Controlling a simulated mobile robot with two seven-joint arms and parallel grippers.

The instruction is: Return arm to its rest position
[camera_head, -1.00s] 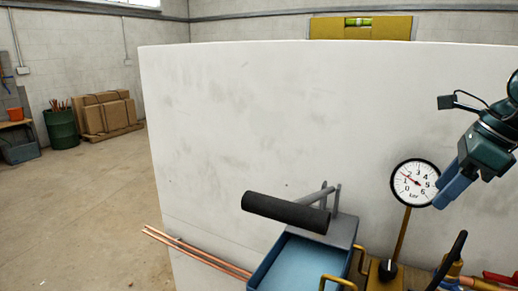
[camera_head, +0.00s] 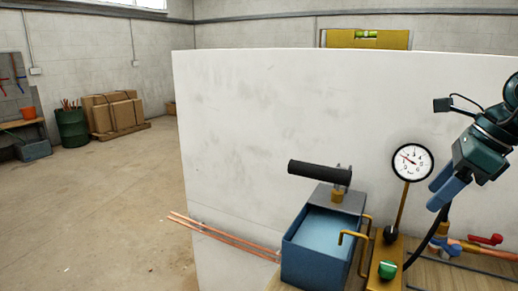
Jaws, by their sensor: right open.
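My right arm comes in from the right edge. Its gripper (camera_head: 438,195) has blue fingers that point down and left, open and empty. It hangs to the right of a round white pressure gauge (camera_head: 412,161) and clear of it in the picture. My left gripper is not in view.
A blue open-topped tank (camera_head: 318,262) with a black-gripped handle (camera_head: 319,171) stands below the gauge. A green knob (camera_head: 387,269), a black hose (camera_head: 425,246) and a red-handled valve (camera_head: 485,239) are near the gripper. A white panel (camera_head: 270,120) stands behind; floor at left is clear.

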